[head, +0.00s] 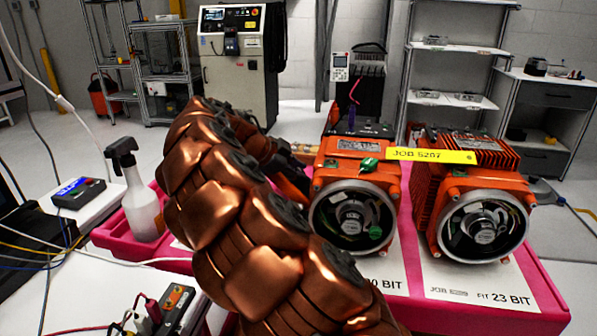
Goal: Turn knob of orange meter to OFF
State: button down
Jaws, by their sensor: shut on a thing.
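My copper-coloured arm rises from the bottom edge, bends at the upper left and reaches back to the right. A dark part of what looks like my gripper (288,181) shows past the arm, at the left side of the left orange motor. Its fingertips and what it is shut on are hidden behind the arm. A small meter-like box (177,302) with red and dark leads lies at the lower left. I cannot tell whether it is the orange meter, and I cannot make out a knob or its setting.
Two orange motors, left (352,212) and right (470,200), stand on a pink tray (540,290). A yellow JOB 5207 label (431,155) lies across them. A spray bottle (140,200) and a dark handheld device (78,192) are at left. Cables cross the left side.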

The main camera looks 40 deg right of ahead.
jog(key=shift+f+b, duration=0.2)
jog(key=shift+b, duration=0.15)
jog(key=shift+s+f+n+t+h+b, duration=0.15)
jog(key=shift+n+t+h+b, duration=0.25)
jog(key=shift+b, duration=0.65)
jog(key=t+b, duration=0.1)
jog(key=b, duration=0.2)
jog(key=shift+n+t, duration=0.3)
jog(key=shift+t, duration=0.1)
jog(key=shift+h+b, duration=0.3)
jog(key=shift+r, duration=0.25)
jog(key=c, duration=0.8)
grip_release()
jog(key=shift+r, duration=0.1)
jog(key=v, duration=1.2)
jog(key=shift+s, duration=0.15)
